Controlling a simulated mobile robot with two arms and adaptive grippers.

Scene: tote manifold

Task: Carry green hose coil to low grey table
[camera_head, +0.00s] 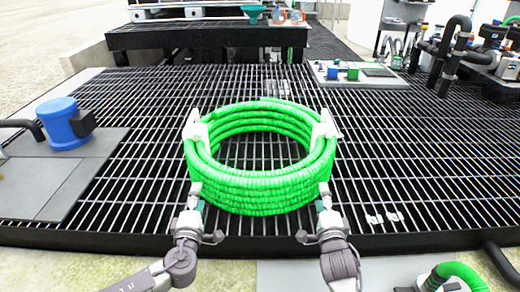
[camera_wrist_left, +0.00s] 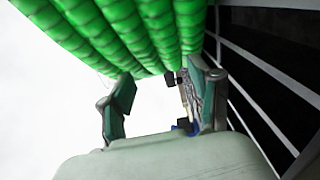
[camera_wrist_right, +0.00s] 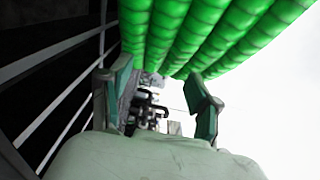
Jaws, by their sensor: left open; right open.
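The bright green hose coil (camera_head: 262,190) is a ring of several stacked turns with white pieces at its left and right sides. It appears over the black grating in the middle of the head view. My left gripper (camera_head: 195,203) is open at its near left side, and my right gripper (camera_head: 325,205) is open at its near right side. In the left wrist view the coil (camera_wrist_left: 130,35) fills the top beyond the open fingers (camera_wrist_left: 160,100). The right wrist view shows the coil (camera_wrist_right: 205,35) likewise above the fingers (camera_wrist_right: 160,98). Contact cannot be told. I cannot tell which surface is the low grey table.
A dark raised table (camera_head: 205,38) stands at the back. A grey plate (camera_head: 85,175) at left holds a blue cylinder (camera_head: 64,125). A grey panel (camera_head: 357,75) with small green and blue blocks lies back right, near black pipework (camera_head: 452,55). Grating right of the coil is mostly clear.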

